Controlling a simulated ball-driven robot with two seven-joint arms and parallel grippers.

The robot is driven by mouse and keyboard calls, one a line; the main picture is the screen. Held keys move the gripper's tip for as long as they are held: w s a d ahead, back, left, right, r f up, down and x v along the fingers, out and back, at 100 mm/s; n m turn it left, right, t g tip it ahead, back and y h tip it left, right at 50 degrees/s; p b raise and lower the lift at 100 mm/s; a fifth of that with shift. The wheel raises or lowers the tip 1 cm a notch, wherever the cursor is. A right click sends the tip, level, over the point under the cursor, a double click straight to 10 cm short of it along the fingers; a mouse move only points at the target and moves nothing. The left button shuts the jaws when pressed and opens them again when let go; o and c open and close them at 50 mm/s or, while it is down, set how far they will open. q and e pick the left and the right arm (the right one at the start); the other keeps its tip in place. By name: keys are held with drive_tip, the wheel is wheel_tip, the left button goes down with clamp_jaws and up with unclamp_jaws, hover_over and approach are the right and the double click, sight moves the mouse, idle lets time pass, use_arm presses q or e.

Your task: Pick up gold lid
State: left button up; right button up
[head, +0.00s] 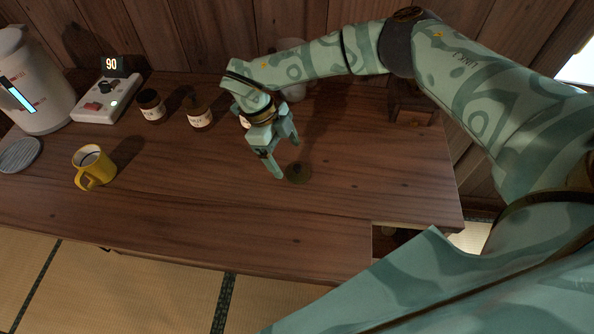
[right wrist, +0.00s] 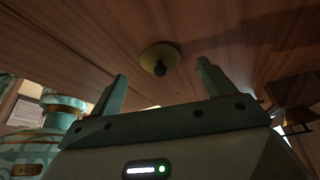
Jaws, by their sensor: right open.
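The gold lid (head: 298,172) is a small dark-gold disc with a dark knob, lying on the wooden tabletop. It also shows in the right wrist view (right wrist: 160,58), ahead of the fingers and between their lines. My right gripper (head: 284,159) is open and empty, pointing down just left of and above the lid in the head view. Its two fingers show apart in the right wrist view, with nothing between them. My left gripper is not in view.
A small wooden box (head: 412,105) stands at the back right. The front middle of the table is clear.

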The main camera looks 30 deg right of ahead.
sight(292, 170)
drive_tip(key=x, duration=0.4)
drive_tip(key=shift+s+f+b, duration=0.1)
drive_tip(key=shift+s+b, duration=0.1)
drive_tip(key=shift+b, duration=0.2)
drive_tip(key=c, duration=1.1)
drive_tip(key=shift+o, duration=0.2)
